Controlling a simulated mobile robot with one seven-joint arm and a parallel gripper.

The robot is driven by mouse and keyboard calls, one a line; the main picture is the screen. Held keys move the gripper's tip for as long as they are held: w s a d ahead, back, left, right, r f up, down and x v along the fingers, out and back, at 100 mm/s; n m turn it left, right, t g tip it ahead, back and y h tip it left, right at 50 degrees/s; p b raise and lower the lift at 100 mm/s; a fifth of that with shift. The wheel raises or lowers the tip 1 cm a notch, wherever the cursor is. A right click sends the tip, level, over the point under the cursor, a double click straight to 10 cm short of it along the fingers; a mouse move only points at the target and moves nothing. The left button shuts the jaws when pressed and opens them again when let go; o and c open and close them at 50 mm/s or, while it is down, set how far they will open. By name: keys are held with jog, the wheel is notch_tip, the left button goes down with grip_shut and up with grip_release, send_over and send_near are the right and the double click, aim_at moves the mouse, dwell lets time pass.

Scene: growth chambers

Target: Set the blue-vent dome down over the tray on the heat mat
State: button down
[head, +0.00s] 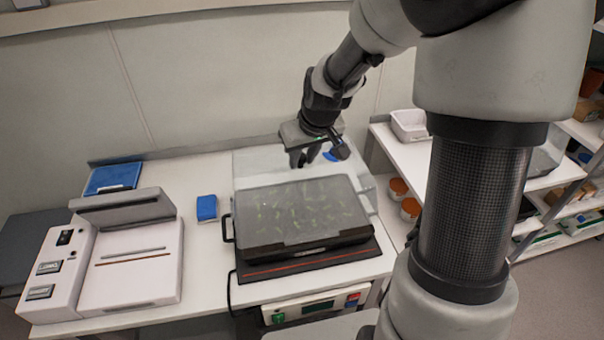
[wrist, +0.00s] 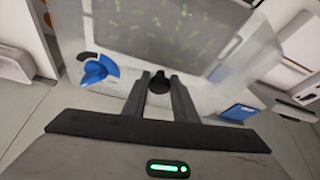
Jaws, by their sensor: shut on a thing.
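The clear dome (head: 255,162) is in my gripper (head: 308,158), above and toward the back of the seedling tray. Its blue vent (wrist: 97,70) is left of my fingers in the wrist view and just right of them in the head view (head: 331,156). My gripper (wrist: 160,85) is shut on the dome's dark knob (wrist: 158,83). The black tray (head: 300,247) with green seedlings sits on the dark heat mat (head: 330,262), which has a red stripe. The seedlings show hazily through clear plastic. I cannot tell whether the dome's rim touches the tray.
A white instrument (head: 120,265) stands left on the bench. A blue box (head: 206,208) lies between it and the tray. A controller (head: 315,307) is at the bench front. Shelves with a white bin (head: 409,125) and orange-topped pots (head: 398,187) are at right. The wall is close behind.

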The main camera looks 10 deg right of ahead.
aim_at(303, 170)
jog(key=shift+f, duration=1.9)
jog(key=shift+f+b, duration=0.55)
jog(key=shift+b, duration=0.1)
jog(key=c, duration=1.4)
grip_release()
jog(key=shift+c, duration=0.2)
jog(key=a+p+v, duration=0.1)
jog(key=p+v, duration=0.1)
jog(key=v, duration=1.1)
jog(key=shift+w+d, duration=0.2)
jog(key=shift+d, duration=0.2)
jog(key=shift+r, duration=0.15)
